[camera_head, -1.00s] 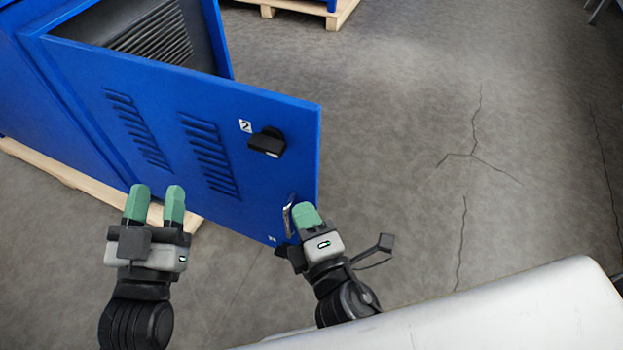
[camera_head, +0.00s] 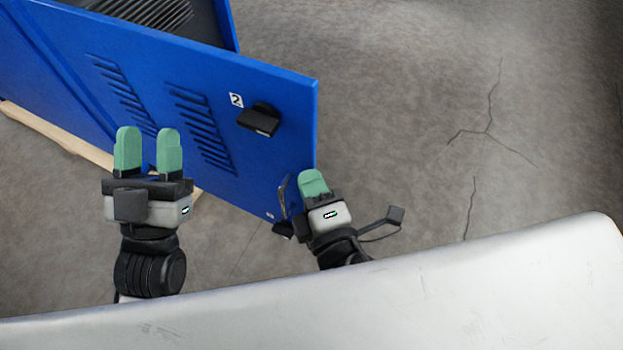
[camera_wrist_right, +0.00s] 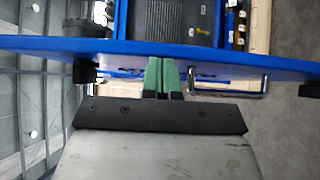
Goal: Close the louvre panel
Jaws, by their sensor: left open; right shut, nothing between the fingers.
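The blue louvre panel (camera_head: 205,120) is a door with slotted vents, a number 2 label and a black latch (camera_head: 259,119). It stands swung open from the blue cabinet, whose dark ribbed inside shows at the top left. My right gripper (camera_head: 313,183) is shut and empty at the panel's lower right corner, beside a metal handle (camera_head: 283,192). In the right wrist view its green fingertips (camera_wrist_right: 161,73) are together at the panel's face, and the handle (camera_wrist_right: 228,90) is to their right. Whether they touch the panel is unclear. My left gripper (camera_head: 148,150) is open and empty in front of the panel.
A wooden pallet (camera_head: 50,128) lies under the cabinet at the left. The cracked grey concrete floor (camera_head: 430,110) to the right of the panel is clear. Shelving or cabinet contents (camera_wrist_right: 180,20) show beyond the panel in the right wrist view.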

